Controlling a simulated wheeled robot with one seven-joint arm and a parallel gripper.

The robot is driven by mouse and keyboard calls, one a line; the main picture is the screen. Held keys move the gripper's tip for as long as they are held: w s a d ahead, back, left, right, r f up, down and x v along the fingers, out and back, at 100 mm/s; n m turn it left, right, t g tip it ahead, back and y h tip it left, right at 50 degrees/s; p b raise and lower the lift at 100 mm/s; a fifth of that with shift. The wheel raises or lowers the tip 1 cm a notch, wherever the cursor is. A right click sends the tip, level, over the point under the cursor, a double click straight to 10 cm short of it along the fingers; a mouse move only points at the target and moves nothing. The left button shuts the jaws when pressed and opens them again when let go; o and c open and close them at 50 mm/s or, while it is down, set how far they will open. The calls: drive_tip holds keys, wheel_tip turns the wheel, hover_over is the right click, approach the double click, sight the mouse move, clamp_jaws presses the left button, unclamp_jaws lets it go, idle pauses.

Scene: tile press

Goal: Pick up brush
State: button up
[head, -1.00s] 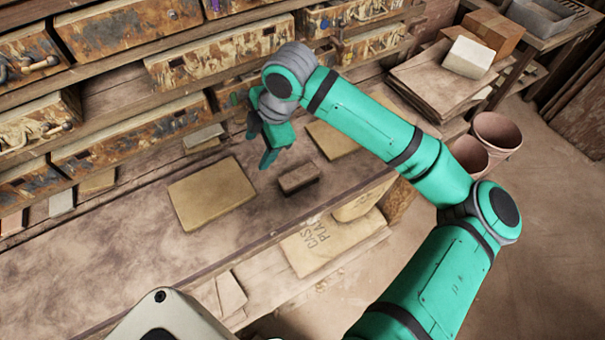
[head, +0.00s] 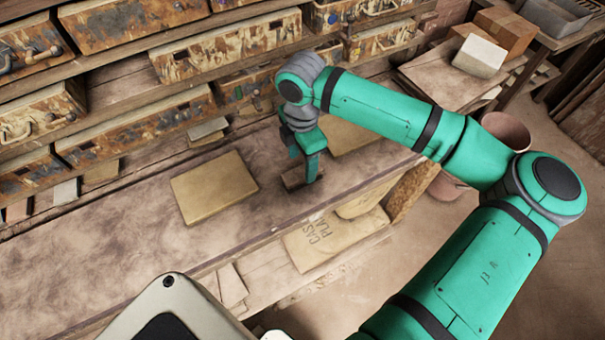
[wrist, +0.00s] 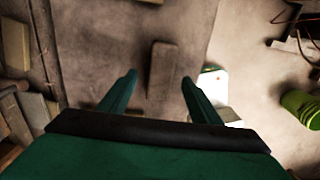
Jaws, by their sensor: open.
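The brush (head: 291,181) is a small dark brown block lying flat on the wooden bench, partly hidden behind my gripper in the head view. My gripper (head: 308,176) points down over it. In the wrist view the two green fingers of my gripper (wrist: 158,78) are spread apart. The brush (wrist: 163,65) shows between and beyond the fingertips, long side roughly in line with the fingers. No contact with it is visible. I cannot tell the exact height gap.
A tan board (head: 213,188) lies on the bench left of the brush, and another (head: 345,136) behind it. Drawers (head: 225,45) line the back. A bag with printed lettering (head: 335,238) sits on the lower shelf. The bench's left part is bare.

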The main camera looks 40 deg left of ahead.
sight(302, 171)
wheel_tip(302, 171, down, 5)
drive_tip(key=shift+d+r, duration=0.1)
drive_tip(key=shift+d, duration=0.05)
drive_tip(key=shift+c, duration=0.4)
drive_tip(key=c, duration=1.2)
